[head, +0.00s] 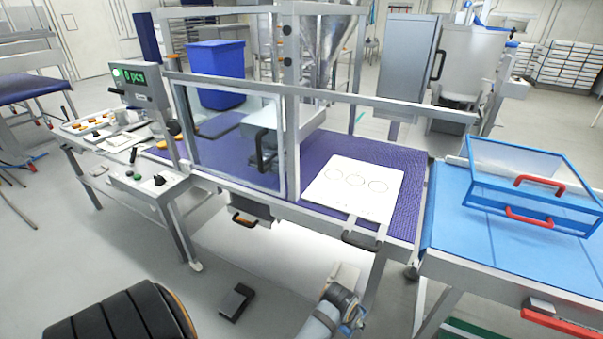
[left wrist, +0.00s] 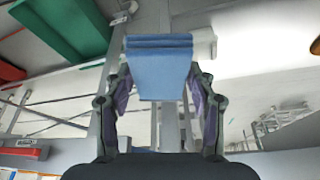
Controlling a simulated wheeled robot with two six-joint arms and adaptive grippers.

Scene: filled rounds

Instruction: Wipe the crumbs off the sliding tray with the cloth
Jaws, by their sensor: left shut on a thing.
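The sliding tray (head: 347,203) is a flat white plate marked with three circles. It lies on the purple belt right of the clear guard, with a grey handle (head: 361,240) at its front edge. Faint specks show near its front, too small to tell as crumbs. In the left wrist view, my left gripper (left wrist: 158,82) is shut on a folded blue cloth (left wrist: 160,60), which sticks out between the fingers. My right gripper is not in view.
The purple belt (head: 412,205) runs under the framed guard (head: 232,140). A blue table (head: 470,245) at the right holds a clear blue-framed box with red handles (head: 530,215). A control box (head: 150,185) stands front left. A metal rail crosses above the belt.

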